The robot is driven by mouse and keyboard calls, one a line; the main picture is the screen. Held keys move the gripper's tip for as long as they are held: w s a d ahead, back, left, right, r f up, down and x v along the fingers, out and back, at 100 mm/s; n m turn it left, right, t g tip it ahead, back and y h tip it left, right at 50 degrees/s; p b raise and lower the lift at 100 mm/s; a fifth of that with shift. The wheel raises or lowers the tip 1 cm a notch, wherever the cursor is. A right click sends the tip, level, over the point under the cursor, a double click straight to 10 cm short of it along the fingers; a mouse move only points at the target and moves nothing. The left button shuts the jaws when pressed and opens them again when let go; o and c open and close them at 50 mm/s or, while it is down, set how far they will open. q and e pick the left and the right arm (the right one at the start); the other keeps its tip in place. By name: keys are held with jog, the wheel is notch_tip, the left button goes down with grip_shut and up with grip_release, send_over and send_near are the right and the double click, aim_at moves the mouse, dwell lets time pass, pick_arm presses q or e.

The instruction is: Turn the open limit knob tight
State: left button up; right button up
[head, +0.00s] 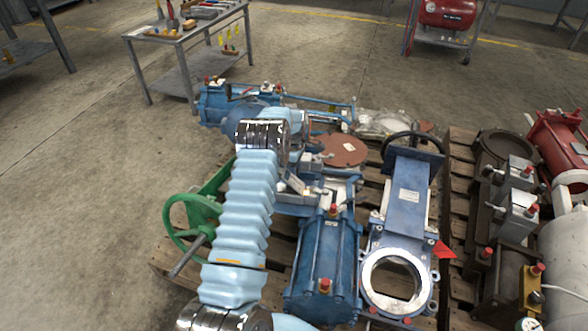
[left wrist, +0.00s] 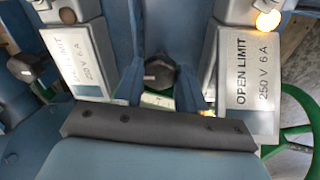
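In the left wrist view, a black knob (left wrist: 160,73) with a pale mark sits left of a switch box whose plate reads OPEN LIMIT (left wrist: 255,80). I take it for the open limit knob. The two blue fingers of my left gripper (left wrist: 160,85) stand on either side of it, and the gap between them matches its width. In the head view my left arm reaches over the blue valve actuator (head: 322,260), and my gripper is largely hidden. My right gripper does not show.
A second switch box plate (left wrist: 75,60) and black knob (left wrist: 25,66) are at the left. A small lamp (left wrist: 267,19) glows above the OPEN LIMIT plate. A green handwheel (head: 178,228) stands left of my arm. A blue gate valve (head: 408,190) lies right on the pallet.

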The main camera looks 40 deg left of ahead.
pick_arm(q)
jog(key=c, duration=0.5)
jog(key=shift+o, duration=0.2)
